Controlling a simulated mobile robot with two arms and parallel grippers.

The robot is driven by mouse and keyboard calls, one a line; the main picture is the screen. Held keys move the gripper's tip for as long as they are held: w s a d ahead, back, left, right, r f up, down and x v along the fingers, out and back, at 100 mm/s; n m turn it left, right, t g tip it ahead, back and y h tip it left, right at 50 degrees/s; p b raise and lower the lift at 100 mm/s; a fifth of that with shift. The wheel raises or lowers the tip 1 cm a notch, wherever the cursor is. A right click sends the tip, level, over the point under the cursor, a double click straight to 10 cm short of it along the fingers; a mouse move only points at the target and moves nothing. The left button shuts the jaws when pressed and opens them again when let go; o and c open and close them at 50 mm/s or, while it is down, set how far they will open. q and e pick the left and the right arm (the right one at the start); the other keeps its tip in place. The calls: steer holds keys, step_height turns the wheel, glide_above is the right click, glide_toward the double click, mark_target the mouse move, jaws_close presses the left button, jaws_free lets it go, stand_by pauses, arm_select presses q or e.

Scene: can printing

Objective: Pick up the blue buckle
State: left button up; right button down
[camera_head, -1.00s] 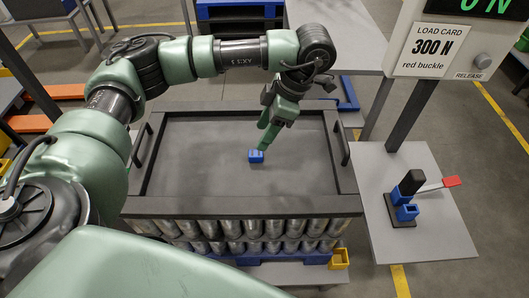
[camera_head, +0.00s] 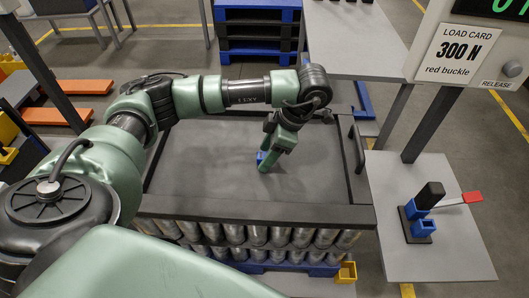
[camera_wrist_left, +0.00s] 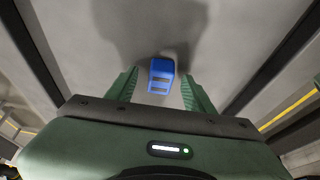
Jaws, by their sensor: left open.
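The blue buckle (camera_head: 260,157) lies on the dark flat surface of the large tray (camera_head: 200,180), partly hidden by my left gripper (camera_head: 267,165). My left gripper points down at it, with its green fingertips right beside it in the head view. In the left wrist view the buckle (camera_wrist_left: 161,76) shows between the two spread fingers, with a gap on each side. The gripper is open and holds nothing. How far the fingertips are above the tray surface is hard to tell. My right gripper is not in view.
The tray has a raised black rim and side handles, above rows of metal cans (camera_head: 255,235). A side table (camera_head: 440,262) at right holds a blue and black device with a red lever (camera_head: 472,197). A small yellow bin (camera_head: 346,271) sits at the lower right corner.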

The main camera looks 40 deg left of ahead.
arm_select(q)
jaws_close()
